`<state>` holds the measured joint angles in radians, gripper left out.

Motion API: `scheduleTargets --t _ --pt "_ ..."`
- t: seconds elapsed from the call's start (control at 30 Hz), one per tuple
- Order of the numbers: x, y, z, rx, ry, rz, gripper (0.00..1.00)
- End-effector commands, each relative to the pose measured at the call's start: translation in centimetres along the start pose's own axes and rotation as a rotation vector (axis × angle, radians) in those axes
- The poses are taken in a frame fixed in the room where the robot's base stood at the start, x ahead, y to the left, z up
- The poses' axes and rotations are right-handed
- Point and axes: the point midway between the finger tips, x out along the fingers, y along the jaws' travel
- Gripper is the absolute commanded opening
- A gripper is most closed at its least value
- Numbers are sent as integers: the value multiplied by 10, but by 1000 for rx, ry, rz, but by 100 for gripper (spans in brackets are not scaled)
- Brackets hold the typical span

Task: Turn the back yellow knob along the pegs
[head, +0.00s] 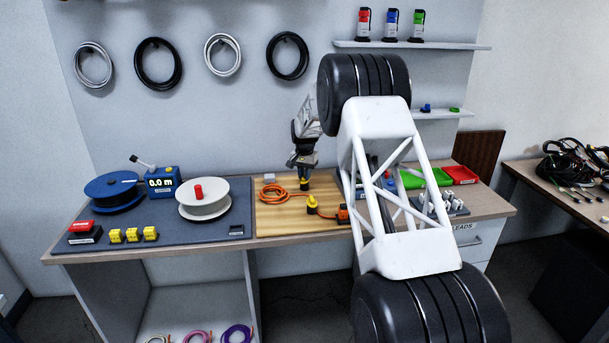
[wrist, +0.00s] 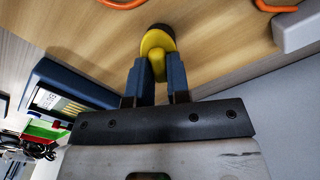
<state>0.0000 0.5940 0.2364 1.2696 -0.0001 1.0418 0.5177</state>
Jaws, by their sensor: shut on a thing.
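The back yellow knob (head: 304,184) stands on the wooden board (head: 275,220), directly below my gripper (head: 302,172). In the wrist view the yellow knob (wrist: 153,42) sits on a dark round base, and its grip part is between the two blue fingers of my gripper (wrist: 157,68). The fingers are shut on it. A second yellow knob (head: 312,202) stands nearer the front of the board, apart from my gripper. An orange cable (head: 272,194) lies looped on the board to the left. I cannot make out pegs near the knob.
A small grey block (head: 269,177) lies left of the back knob. A white spool (head: 205,208) and a blue spool (head: 113,188) stand further left. An orange block (head: 343,215) is at the front. Green (head: 428,177) and red (head: 461,174) bins are at the right.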

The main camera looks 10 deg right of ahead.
Motion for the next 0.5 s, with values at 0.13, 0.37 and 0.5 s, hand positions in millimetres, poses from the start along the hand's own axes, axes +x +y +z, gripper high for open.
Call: scheduleTargets --t 0.13,0.37,0.5 --pt "0 0 0 -138 0 0 0" --pt "0 0 0 -334 -1 0 0" --pt "0 0 0 -425 0 0 0"
